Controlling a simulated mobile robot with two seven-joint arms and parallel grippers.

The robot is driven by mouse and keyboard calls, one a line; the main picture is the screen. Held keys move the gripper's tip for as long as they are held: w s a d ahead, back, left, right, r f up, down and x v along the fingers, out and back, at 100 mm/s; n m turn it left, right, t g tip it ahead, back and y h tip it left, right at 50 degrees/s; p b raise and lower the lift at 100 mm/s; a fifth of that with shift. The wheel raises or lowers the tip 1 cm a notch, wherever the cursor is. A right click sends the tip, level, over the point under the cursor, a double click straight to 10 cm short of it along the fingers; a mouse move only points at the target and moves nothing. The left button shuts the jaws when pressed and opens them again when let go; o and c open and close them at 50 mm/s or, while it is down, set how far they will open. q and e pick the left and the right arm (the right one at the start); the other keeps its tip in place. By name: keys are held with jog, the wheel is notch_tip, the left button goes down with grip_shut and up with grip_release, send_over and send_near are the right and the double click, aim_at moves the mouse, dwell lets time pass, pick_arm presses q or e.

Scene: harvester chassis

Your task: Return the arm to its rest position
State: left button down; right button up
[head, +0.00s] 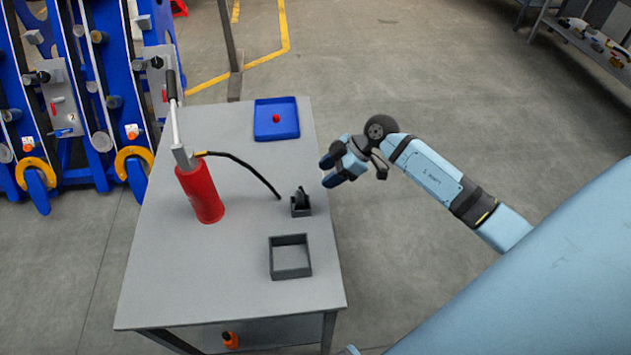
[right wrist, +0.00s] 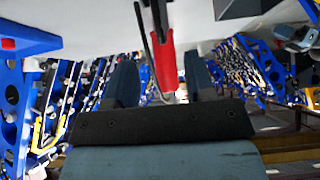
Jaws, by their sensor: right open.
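My right gripper (head: 331,170) is at the right edge of the grey table (head: 160,290) in the head view, its arm coming in from the right. Its two fingers are apart and nothing shows between them. In the right wrist view the spread fingers (right wrist: 160,85) appear with the red cylinder of the hand pump (right wrist: 165,62) beyond the gap. The red pump (head: 201,194) stands on the table, left of the gripper. My left gripper is not in view.
A blue tray (head: 262,133) with a red object (head: 276,118) lies at the back. A small dark holder (head: 300,207) and an empty square grey box (head: 290,273) are near the table's right side. Blue racks (head: 75,90) stand left.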

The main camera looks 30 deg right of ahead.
jog(key=shift+s+d+r, duration=0.15)
jog(key=shift+d+r, duration=0.25)
jog(key=shift+r, duration=0.1)
jog(key=s+a+r+m+t+y+p, duration=0.1)
jog(key=s+a+r+t+y+p, duration=0.15)
jog(key=a+t, duration=0.3)
jog(key=s+a+r+t+y+p, duration=0.1)
jog(key=s+a+r+t+y, duration=0.25)
jog(key=a, duration=0.25)
jog(key=s+a+f+m+g+h+p, duration=0.1)
jog(key=s+a+f+m+h+p, duration=0.2)
jog(key=s+f+m+h, duration=0.5)
jog(key=s+f+h+p, duration=0.1)
jog(key=s+f+h, duration=0.1)
jog(key=s, duration=0.3)
jog(key=shift+s+a+f+m+g+h, duration=0.15)
jog(key=shift+s+f+m+g+h, duration=0.2)
jog(key=shift+f, duration=0.4)
